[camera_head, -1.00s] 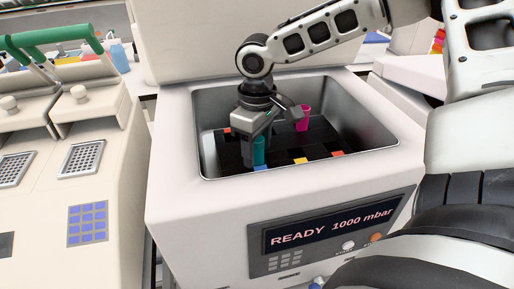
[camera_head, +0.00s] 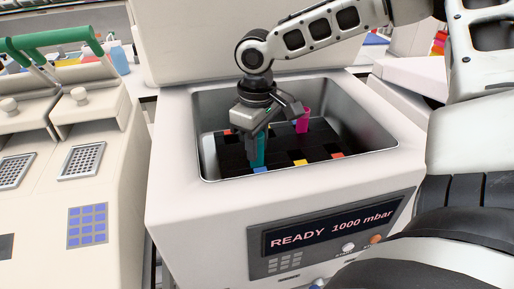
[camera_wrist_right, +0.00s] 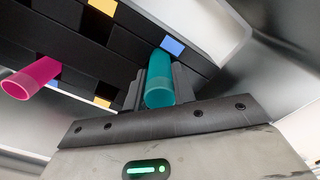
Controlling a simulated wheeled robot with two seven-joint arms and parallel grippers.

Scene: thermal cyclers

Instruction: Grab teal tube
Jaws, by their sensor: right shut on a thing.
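The teal tube (camera_head: 258,150) stands in the dark rack inside the open chamber of the white machine. It also shows in the right wrist view (camera_wrist_right: 160,82), between the fingers. My right gripper (camera_head: 254,158) reaches down into the chamber and is shut on the teal tube. The tube's lower end is near a blue square of the rack; I cannot tell whether it is still seated. My left gripper is not in view.
A magenta tube (camera_head: 303,121) stands in the rack (camera_head: 320,140) to the right of my gripper. The chamber's metal walls (camera_head: 365,110) surround the rack closely. A display panel (camera_head: 330,232) reads READY 1000 mbar. Thermal cyclers (camera_head: 90,100) with green handles stand at the left.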

